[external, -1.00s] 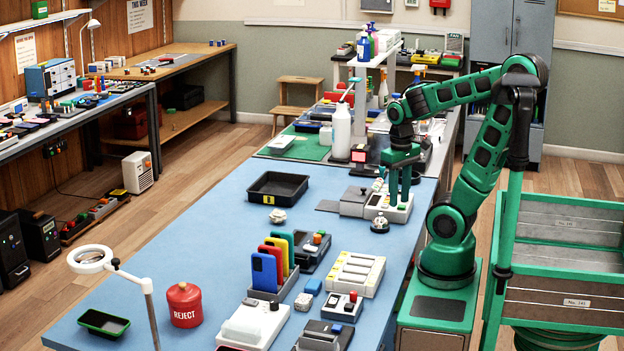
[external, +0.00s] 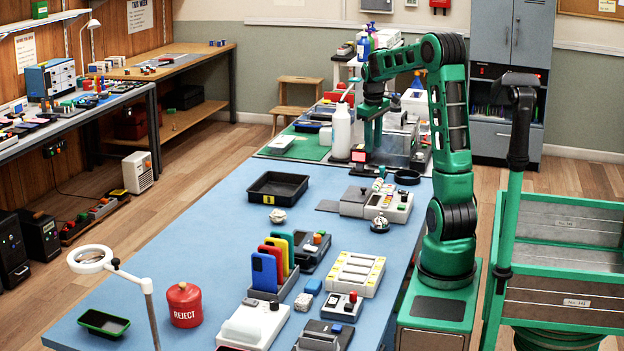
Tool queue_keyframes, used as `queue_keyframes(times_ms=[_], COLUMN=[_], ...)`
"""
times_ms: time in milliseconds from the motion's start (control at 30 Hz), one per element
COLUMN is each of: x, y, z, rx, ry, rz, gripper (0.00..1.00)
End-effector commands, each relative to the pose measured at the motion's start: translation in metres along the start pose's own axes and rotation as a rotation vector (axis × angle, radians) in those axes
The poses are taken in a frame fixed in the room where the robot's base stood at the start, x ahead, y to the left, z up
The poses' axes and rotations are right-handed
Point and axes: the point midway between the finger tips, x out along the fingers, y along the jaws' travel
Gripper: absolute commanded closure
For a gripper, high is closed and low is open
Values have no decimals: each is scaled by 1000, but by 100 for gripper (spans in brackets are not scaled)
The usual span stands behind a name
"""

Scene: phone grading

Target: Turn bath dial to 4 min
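A grey and white bench unit (external: 375,203) stands at the middle right of the blue table, with small controls on its top. It may be the bath; its dial and any minute marks are too small to read. My gripper (external: 372,148) points down beyond this unit, near the white bottle (external: 341,132). Its two fingers are apart with a gap between them, and I see nothing held. The fingertips are small and partly lost against the clutter behind them.
A black tray (external: 262,197) lies left of the unit. A small silver domed object (external: 380,225) sits just in front of it. A small red-screened device (external: 358,156) stands behind. The blue table (external: 215,235) is clear at centre left.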

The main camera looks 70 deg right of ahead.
Motion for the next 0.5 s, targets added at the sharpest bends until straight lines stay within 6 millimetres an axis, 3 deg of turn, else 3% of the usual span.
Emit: queue_keyframes(times_ms=[33, 233, 500], x=[7, 30, 63], y=[22, 104, 235], z=[-10, -39, -42], rx=[5, -10, 12], ry=[6, 59, 172], rz=[-8, -39, -75], gripper=[68, 68, 68])
